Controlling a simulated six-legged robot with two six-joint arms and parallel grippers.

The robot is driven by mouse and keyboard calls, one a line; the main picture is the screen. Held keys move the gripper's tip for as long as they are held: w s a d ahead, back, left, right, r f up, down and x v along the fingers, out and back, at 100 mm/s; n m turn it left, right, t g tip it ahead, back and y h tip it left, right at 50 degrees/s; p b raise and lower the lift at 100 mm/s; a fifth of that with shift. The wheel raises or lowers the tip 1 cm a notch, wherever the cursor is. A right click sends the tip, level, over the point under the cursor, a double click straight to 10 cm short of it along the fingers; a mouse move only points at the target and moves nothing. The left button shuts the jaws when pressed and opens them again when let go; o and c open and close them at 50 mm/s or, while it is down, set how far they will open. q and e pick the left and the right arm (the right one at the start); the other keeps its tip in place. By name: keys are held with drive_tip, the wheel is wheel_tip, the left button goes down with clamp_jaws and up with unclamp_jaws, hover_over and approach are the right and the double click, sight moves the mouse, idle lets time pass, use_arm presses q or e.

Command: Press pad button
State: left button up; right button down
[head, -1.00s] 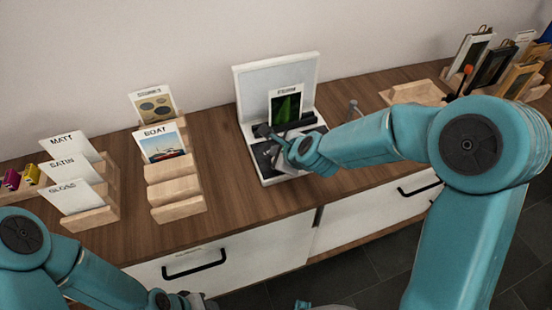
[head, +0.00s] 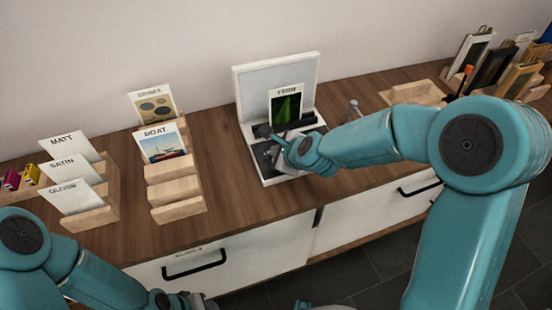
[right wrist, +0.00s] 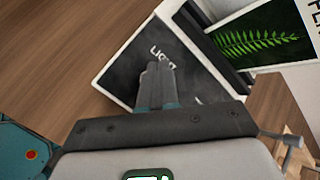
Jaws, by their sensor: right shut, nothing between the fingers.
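A white stand with an upright back panel (head: 245,90) holds a FERN card (head: 286,104). Its low base carries a dark pad (head: 268,160), which in the right wrist view (right wrist: 130,70) bears white lettering that looks like "LIGHT", partly covered by my fingers. My right gripper (head: 262,132) is over the base in front of the card. In the right wrist view its fingertips (right wrist: 158,68) are together, empty, and over the pad beside the lettering. I cannot tell whether they touch it. Of my left gripper, only a grey part (head: 197,301) shows at the bottom edge; its fingers are hidden.
Wooden racks hold MATT, SATIN and GLOSS cards (head: 72,170) at left and a BOAT card (head: 163,143) beside the stand. A small grey post (head: 353,108) and an empty wooden tray (head: 415,92) are to the right. Frames stand at far right. The counter's front strip is clear.

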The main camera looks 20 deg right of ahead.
drive_tip(key=shift+f, duration=0.1)
idle(0.3)
drive_tip(key=shift+f+b, duration=0.4)
drive_tip(key=shift+b, duration=0.15)
drive_tip(key=shift+f+b, duration=0.3)
drive_tip(key=shift+b, duration=0.05)
drive_tip(key=shift+r, duration=0.1)
idle(0.3)
drive_tip(key=shift+r+p, duration=0.65)
drive_tip(key=shift+r, duration=0.1)
wheel_tip(320, 180, up, 6)
drive_tip(key=p, duration=0.5)
drive_tip(key=shift+p, duration=0.3)
drive_tip(key=shift+f, duration=0.1)
